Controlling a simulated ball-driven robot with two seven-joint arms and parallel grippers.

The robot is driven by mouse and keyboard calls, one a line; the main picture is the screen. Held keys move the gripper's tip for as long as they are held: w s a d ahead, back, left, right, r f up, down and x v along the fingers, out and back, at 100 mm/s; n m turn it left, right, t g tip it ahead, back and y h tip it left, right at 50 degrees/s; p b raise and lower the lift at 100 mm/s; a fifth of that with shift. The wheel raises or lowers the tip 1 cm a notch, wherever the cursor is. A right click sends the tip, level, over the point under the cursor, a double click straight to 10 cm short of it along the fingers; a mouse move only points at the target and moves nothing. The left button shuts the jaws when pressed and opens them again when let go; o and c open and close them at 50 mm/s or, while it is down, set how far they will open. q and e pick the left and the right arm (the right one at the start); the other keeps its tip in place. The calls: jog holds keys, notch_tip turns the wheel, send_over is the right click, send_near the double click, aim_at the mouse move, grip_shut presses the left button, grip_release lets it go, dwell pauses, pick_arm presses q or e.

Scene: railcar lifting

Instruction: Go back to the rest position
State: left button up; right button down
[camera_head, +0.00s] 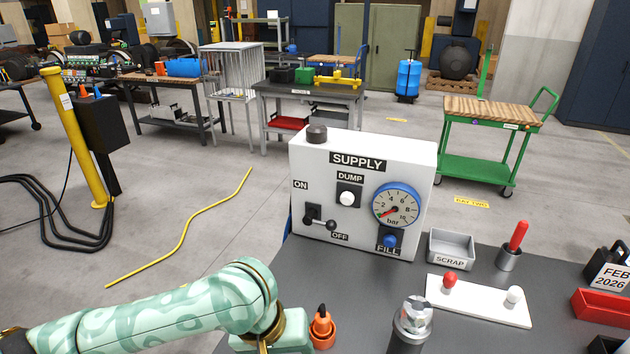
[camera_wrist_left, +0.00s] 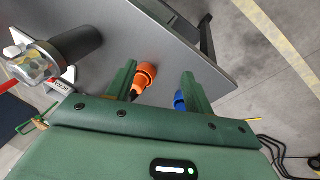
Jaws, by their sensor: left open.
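My left arm comes in from the lower left in the head view, and its green gripper (camera_head: 285,342) is low over the near left part of the dark table (camera_head: 345,285), cut by the lower edge. In the left wrist view my left gripper (camera_wrist_left: 160,72) is open, its two green fingers apart. An orange piece with a black part (camera_head: 322,326) stands beside the gripper; in the left wrist view the orange piece (camera_wrist_left: 146,74) shows between the fingers, and I cannot tell its exact distance. A blue item (camera_wrist_left: 179,99) is partly hidden by the finger. My right gripper is out of view.
The white supply box (camera_head: 345,220) stands behind the gripper. A dark cylinder with a clear top (camera_head: 412,322), a white plate with two knobs (camera_head: 480,302), a scrap bin (camera_head: 451,248) and a red tray (camera_head: 600,306) are to the right. Open floor lies left.

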pick_arm(q)
jog(key=s+a+f+m+t+y, duration=0.35)
jog(key=s+a, duration=0.25)
jog(key=a, duration=0.7)
jog(key=s+a+f+m+t+y, duration=0.2)
jog(key=s+a+f+m+y, duration=0.25)
jog(key=a, duration=0.75)
jog(key=s+d+f+g+h, duration=0.1)
jog(key=s+d+f, duration=0.1)
jog(key=f, duration=0.7)
jog(key=s+d+f+n+g+h, duration=0.1)
jog(key=s+f+h, duration=0.1)
jog(key=f, duration=0.6)
jog(key=s+d+f+g+h, duration=0.1)
jog(key=s+d+f+g, duration=0.15)
jog(key=f, duration=0.65)
jog(key=s+f+n+g+h, duration=0.1)
jog(key=s+f+n, duration=0.2)
jog(key=s+f, duration=1)
jog(key=s+a, duration=0.1)
jog(key=s, duration=0.2)
jog(key=shift+s+f+g+b, duration=0.2)
jog(key=shift+s+g+b, duration=0.1)
jog(key=shift+s+b, duration=0.1)
